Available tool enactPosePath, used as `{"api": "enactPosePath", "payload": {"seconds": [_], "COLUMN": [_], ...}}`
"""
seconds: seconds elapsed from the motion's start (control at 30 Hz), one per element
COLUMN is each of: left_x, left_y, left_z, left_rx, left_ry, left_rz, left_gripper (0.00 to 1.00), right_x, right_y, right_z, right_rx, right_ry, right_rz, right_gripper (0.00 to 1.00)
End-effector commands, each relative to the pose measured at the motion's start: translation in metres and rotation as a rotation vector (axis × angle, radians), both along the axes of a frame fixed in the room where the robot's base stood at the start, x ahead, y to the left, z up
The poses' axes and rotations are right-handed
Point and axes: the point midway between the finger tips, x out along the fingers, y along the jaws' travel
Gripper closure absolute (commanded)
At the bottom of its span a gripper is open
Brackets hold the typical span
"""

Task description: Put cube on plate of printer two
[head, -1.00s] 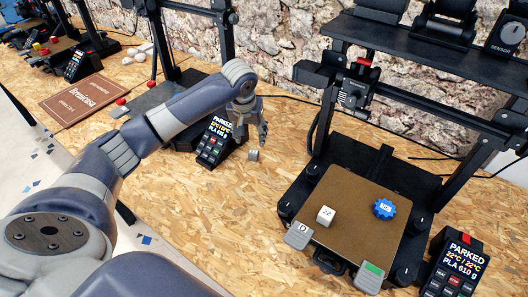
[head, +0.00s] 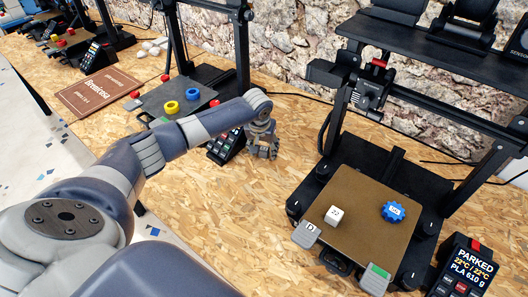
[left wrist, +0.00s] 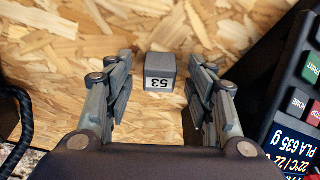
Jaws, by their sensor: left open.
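A small grey cube marked 53 (left wrist: 160,72) lies on the wooden chipboard table in the left wrist view. My left gripper (left wrist: 160,64) is open, with a finger on either side of the cube and a gap at each side. In the head view the left gripper (head: 263,148) points down at the table between two printers and hides the cube. The near printer's brown plate (head: 350,240) carries a white cube marked 22 (head: 334,215) and a blue gear (head: 393,212). The middle printer's dark plate (head: 158,96) carries yellow and blue rings. My right gripper is not in view.
A control box (head: 226,146) with a screen stands just left of my left gripper. Another, marked PARKED (head: 465,268), stands at the right. A brown board (head: 98,92) lies between printers further left. Bare table (head: 235,205) lies in front of the gripper.

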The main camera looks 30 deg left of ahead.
Motion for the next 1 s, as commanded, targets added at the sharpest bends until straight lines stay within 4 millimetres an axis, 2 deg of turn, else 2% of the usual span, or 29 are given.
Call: {"api": "enactPosePath", "payload": {"seconds": [0.13, 0.3, 0.77, 0.87, 1.0], "left_x": [0.000, 0.000, 0.000, 0.000, 0.001], "left_y": [0.000, 0.000, 0.000, 0.000, -0.001], "left_z": [0.000, 0.001, 0.004, 0.010, 0.029], "left_rx": [0.000, 0.000, -0.001, -0.001, -0.002], "left_ry": [0.000, 0.000, -0.001, -0.001, -0.004], "left_rz": [0.000, 0.000, 0.000, 0.000, -0.001], "left_gripper": [0.50, 0.86, 0.89, 0.89, 0.89], "right_x": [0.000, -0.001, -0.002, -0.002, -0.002], "right_y": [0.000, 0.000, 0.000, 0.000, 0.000], "right_z": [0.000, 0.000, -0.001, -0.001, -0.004], "right_rx": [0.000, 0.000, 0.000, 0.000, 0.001], "right_ry": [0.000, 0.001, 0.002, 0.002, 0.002], "right_rz": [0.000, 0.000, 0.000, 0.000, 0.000], "right_gripper": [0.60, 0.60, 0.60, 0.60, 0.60]}}
